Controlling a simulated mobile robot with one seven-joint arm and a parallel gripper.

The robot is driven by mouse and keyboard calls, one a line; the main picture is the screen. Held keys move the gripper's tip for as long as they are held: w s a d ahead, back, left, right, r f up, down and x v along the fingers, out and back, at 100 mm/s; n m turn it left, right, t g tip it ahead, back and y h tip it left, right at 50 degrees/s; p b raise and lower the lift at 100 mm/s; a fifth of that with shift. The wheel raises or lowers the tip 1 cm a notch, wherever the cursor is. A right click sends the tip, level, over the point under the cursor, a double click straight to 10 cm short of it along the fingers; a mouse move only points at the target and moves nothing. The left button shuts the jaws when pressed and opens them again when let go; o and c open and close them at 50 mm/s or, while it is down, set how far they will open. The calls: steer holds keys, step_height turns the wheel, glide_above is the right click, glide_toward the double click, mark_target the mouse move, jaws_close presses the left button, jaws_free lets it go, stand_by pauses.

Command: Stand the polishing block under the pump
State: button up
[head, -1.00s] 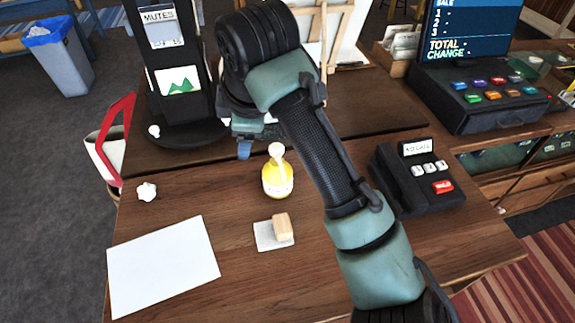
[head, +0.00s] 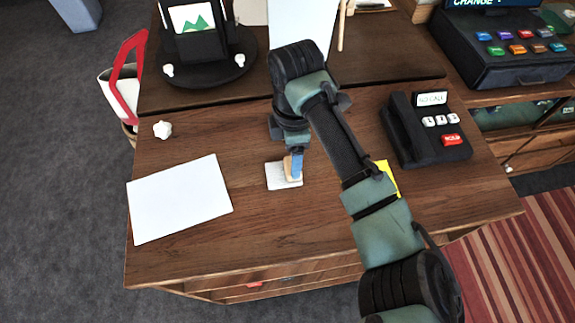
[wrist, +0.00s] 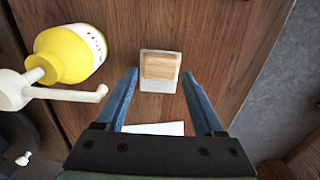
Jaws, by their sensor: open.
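The polishing block (wrist: 160,66) is a pale wooden block on a light grey square pad (wrist: 158,86). In the head view the block (head: 289,168) is partly hidden by a blue finger, and the pad (head: 276,181) shows around it. My gripper (wrist: 160,74) is open and empty, with its fingertips on either side of the block; I cannot tell their height. The pump (wrist: 72,54) is a yellow bottle with a white nozzle, left of the block in the wrist view. My arm hides it in the head view.
A white sheet (head: 180,198) lies left of the pad, with a small white lump (head: 162,130) behind it. A black keypad device (head: 428,130) and a partly hidden yellow piece (head: 389,177) are to the right. A black stand (head: 200,60) stands behind. Wood in front is clear.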

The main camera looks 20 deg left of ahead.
steer(key=shift+f+p, duration=0.35)
steer(key=shift+f, duration=1.3)
steer(key=shift+c, duration=0.2)
jaws_close()
steer(key=shift+r, duration=0.15)
step_height(320, 180, up, 18)
steer(key=b, duration=0.3)
